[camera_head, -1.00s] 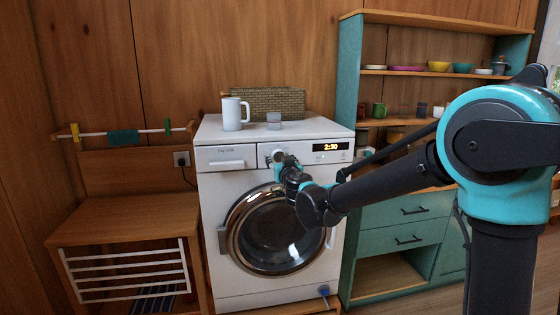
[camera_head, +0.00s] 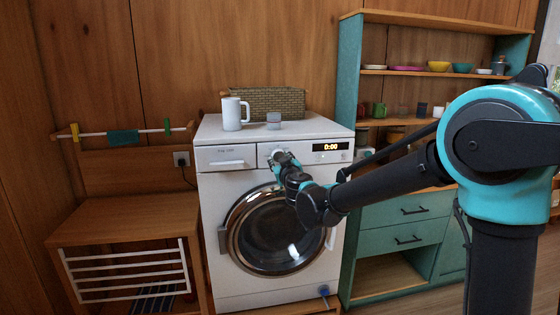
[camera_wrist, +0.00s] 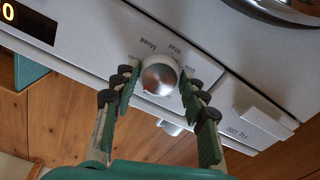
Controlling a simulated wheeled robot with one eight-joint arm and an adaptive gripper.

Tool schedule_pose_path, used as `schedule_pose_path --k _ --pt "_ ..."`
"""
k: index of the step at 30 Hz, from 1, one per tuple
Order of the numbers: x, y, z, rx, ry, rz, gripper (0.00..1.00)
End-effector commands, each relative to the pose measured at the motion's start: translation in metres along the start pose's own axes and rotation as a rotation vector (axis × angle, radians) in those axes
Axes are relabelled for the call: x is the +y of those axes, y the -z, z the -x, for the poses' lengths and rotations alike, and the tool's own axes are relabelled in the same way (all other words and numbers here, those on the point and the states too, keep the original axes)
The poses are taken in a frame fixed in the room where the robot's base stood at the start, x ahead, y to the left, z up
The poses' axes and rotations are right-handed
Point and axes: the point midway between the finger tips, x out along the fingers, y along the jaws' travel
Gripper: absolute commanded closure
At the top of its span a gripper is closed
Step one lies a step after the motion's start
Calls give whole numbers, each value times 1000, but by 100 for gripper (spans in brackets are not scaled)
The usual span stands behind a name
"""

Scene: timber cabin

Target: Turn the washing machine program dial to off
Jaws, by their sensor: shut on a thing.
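The washing machine (camera_head: 220,185) is white with a round door below its control panel. In the wrist view the program dial (camera_wrist: 159,75) is a round silver knob with printed labels around it and a small red mark on its face. My gripper (camera_wrist: 160,82) has one finger on each side of the dial and is shut on it. In the head view my gripper (camera_head: 283,158) is at the panel and hides most of the dial. The display (camera_head: 330,147) reads 0:00.
The detergent drawer (camera_head: 227,163) is left of the dial. A teal shelf unit (camera_head: 348,70) stands close on the right, a wooden bench (camera_head: 120,220) on the left.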

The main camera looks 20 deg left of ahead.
Motion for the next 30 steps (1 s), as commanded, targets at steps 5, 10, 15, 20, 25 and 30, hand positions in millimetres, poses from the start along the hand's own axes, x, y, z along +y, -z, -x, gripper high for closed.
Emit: schedule_pose_path --k 5,10,15,20,25,30 --pt "0 0 0 0 0 151 86" --pt "1 0 0 0 0 279 86" --pt "1 0 0 0 0 378 86" --pt "1 0 0 0 1 438 86" --pt "1 0 0 0 1 471 86" --pt "1 0 0 0 1 481 86"
